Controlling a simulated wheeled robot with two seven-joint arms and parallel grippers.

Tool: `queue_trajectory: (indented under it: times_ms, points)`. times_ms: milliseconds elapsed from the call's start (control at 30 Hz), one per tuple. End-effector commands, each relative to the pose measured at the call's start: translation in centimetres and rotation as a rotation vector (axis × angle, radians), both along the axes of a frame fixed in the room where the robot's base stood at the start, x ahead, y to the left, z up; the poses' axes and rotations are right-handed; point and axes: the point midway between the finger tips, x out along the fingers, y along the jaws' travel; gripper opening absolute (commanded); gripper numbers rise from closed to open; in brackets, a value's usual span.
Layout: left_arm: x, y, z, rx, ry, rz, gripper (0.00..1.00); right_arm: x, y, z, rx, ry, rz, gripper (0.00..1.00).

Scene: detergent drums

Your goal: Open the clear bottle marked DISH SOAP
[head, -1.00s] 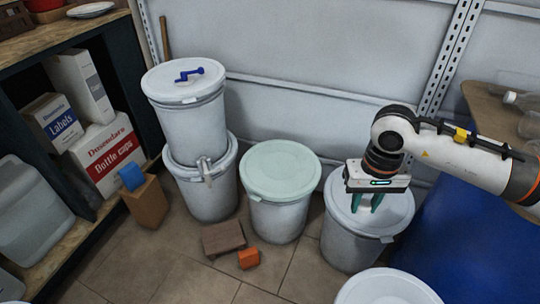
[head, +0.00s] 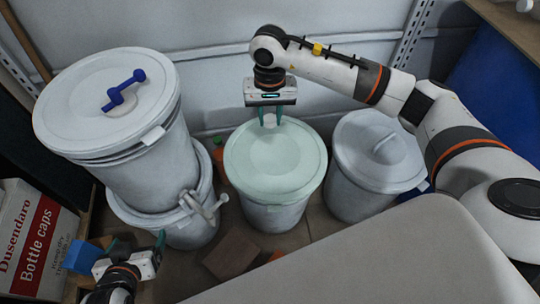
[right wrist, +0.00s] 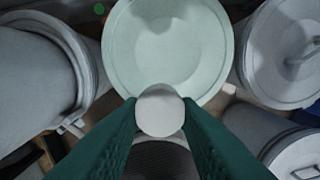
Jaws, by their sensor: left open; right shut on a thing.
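I see no clear bottle with a readable DISH SOAP mark. My right gripper (head: 270,118) points down over the mint-green lid (head: 275,158) of the middle drum. It is shut on a small white round thing (right wrist: 160,111), which shows between the teal fingers in the right wrist view; I cannot tell what it is or whether it touches the lid. My left gripper (head: 137,243) is open at the lower left, beside a blue block (head: 82,257). A pale object (head: 525,5) is cut off at the top right corner, too little to identify.
Two stacked white drums stand left; the upper lid bears a blue crank (head: 124,90), and a tap (head: 203,205) sticks out. A grey-lidded drum (head: 375,150) with a handle stands right. A brown block (head: 231,255) lies on the floor. A Bottle caps carton (head: 32,235) stands at left.

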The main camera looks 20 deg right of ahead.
Motion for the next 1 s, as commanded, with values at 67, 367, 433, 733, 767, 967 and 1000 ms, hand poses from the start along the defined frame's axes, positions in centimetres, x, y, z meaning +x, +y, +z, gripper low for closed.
queue_trajectory:
  times_ms: [67,367,433,733,767,967,1000]
  points:
    - [1.4,-0.7,1.9,-0.034,-0.147,-0.009,0.9,0.2,-1.4,-4.4,0.002,0.009,-0.11,0.02]
    - [3.0,-1.7,8.6,-0.106,-0.452,-0.025,0.9,0.0,-5.2,-10.8,-0.001,-0.001,-0.35,0.02]
    - [3.1,-1.9,9.3,-0.115,-0.491,-0.027,0.9,-0.1,-5.5,-11.5,0.0,-0.001,-0.367,0.02]
    - [3.8,-2.8,13.9,-0.191,-0.784,-0.043,0.9,-0.1,-5.6,-16.1,-0.001,-0.001,-0.373,0.02]
    - [3.8,-2.8,14.3,-0.196,-0.807,-0.044,0.9,-0.1,-5.6,-16.4,-0.001,-0.001,-0.373,0.02]
    - [3.6,-3.0,15.8,-0.222,-0.9,-0.048,0.9,-0.1,-5.5,-17.6,-0.001,-0.003,-0.371,0.02]
    - [3.5,-3.1,16.2,-0.23,-0.929,-0.049,0.9,-0.1,-5.5,-18.1,-0.001,-0.003,-0.371,0.02]
